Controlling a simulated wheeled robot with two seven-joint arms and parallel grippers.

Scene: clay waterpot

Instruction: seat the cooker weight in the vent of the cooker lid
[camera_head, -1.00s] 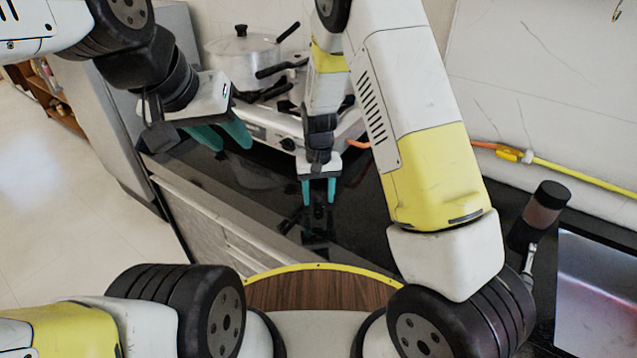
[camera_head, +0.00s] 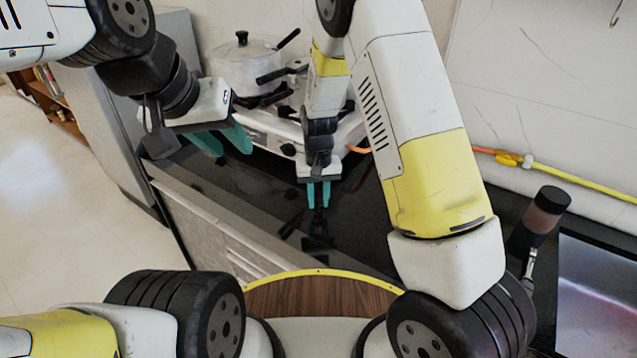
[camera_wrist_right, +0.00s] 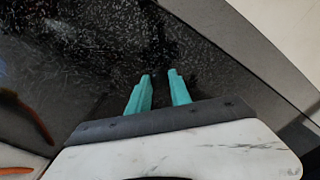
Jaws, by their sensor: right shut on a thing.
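The silver cooker (camera_head: 243,75) stands on the stove at the back, with its lid (camera_head: 240,50) and a black knob on top. The vent is too small to make out. My right gripper (camera_head: 319,206) points down over the black counter in front of the stove. Its teal fingers are close together, shut on a small dark thing, likely the cooker weight; it hardly stands out from the dark counter. The fingers also show in the right wrist view (camera_wrist_right: 160,76). My left gripper (camera_head: 222,146) is open and empty, left of the right one, near the stove's front left corner.
The white stove (camera_head: 270,128) has black grates and knobs. Black handles reach right from the cooker. A yellow and orange hose (camera_head: 560,168) runs along the wall. The black counter (camera_head: 250,195) has free room.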

